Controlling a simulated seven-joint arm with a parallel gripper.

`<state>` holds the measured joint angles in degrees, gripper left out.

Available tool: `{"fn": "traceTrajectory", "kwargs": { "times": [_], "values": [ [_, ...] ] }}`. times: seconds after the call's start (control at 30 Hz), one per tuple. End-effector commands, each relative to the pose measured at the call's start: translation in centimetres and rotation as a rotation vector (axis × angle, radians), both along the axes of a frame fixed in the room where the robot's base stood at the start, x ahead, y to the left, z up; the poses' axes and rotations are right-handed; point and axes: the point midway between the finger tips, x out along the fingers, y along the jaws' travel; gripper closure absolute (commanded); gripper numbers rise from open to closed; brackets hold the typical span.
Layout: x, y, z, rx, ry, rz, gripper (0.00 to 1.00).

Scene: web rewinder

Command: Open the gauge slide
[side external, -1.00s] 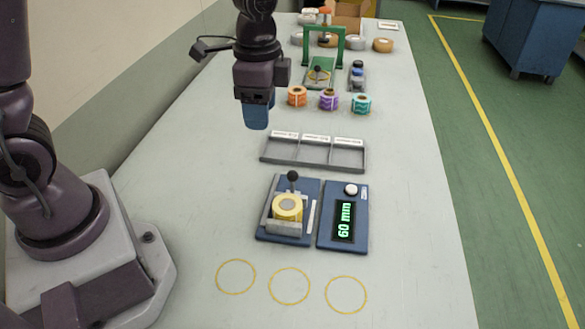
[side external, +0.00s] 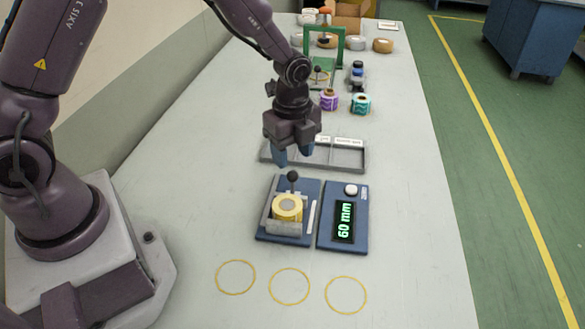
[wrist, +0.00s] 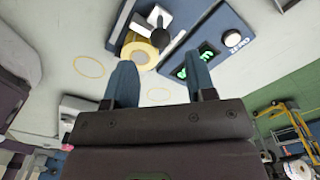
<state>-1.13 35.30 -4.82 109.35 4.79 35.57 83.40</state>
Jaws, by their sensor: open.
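The gauge (side external: 268,232) is a blue base with a grey slide, and a black ball knob (side external: 293,176) stands at its far end. A yellow roll (side external: 287,208) sits in the gauge, against the grey slide block. The blue display unit (side external: 358,189) beside it reads 60 mm. My gripper (side external: 294,156) is open and empty, pointing down, above and just behind the knob. In the wrist view my two blue fingers (wrist: 158,88) are spread apart, with the knob (wrist: 160,38) beyond them and the yellow roll (wrist: 139,52) next to it.
A grey three-compartment tray (side external: 349,157) lies behind the gauge, partly hidden by my gripper. Purple (side external: 329,100) and teal (side external: 361,104) rolls stand farther back, near a green frame (side external: 340,42). Three yellow circles (side external: 289,286) mark clear table in front.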

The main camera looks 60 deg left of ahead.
Motion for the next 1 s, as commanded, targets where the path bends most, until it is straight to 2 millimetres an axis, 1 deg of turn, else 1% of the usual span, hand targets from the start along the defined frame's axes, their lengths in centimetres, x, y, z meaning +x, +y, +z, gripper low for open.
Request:
{"fn": "traceTrajectory", "kwargs": {
  "times": [0.03,0.1,0.2,0.3,0.43,0.67,0.77,0.8,0.9,1.0],
  "values": [
    [-0.1,0.0,-1.1,0.0,0.006,0.0,0.49],
    [-0.1,0.0,-2.3,0.001,0.005,0.001,0.49],
    [0.0,0.0,-3.6,0.0,0.003,0.001,0.49],
    [0.0,0.0,-4.4,0.0,0.001,0.002,0.49],
    [0.0,0.0,-4.9,0.0,-0.001,0.002,0.49],
    [0.0,0.0,-4.9,0.0,-0.001,0.002,0.49],
    [0.0,0.0,-4.9,0.0,-0.001,0.002,0.7],
    [0.0,0.0,-4.9,0.0,-0.001,0.002,0.79],
    [0.0,0.0,-4.9,0.0,-0.001,0.002,1.0],
    [0.0,0.0,-4.9,0.0,-0.001,0.002,1.0]
  ]
}}
